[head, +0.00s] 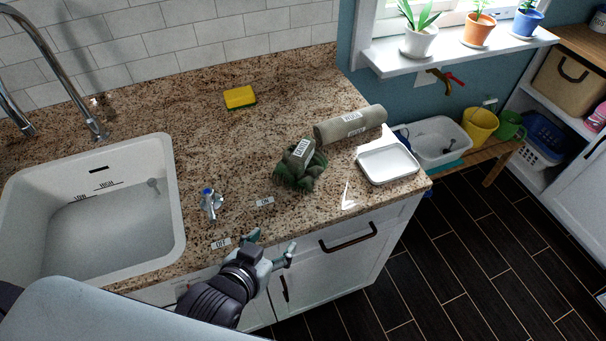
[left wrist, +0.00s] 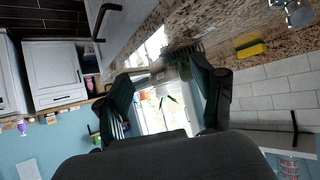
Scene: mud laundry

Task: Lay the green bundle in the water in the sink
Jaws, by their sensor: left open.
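The green bundle (head: 300,166), dark green with a grey labelled band, sits on the granite counter right of the tap handle. The white sink (head: 173,215) is at the left, with LOW and HIGH marks on its inner wall; its floor looks greyish, and the water level is hard to tell. My left gripper (head: 271,247) is open and empty at the counter's front edge, below and left of the bundle and apart from it. In the left wrist view its two fingers (left wrist: 166,88) are spread, and the green bundle (left wrist: 184,52) shows beyond them. My right gripper is not in view.
A rolled grey towel (head: 350,124) and a white tray (head: 388,164) lie right of the bundle. A yellow sponge (head: 239,97) is at the back. A blue-topped tap handle (head: 209,203) stands between sink and bundle. The counter between them is otherwise mostly clear.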

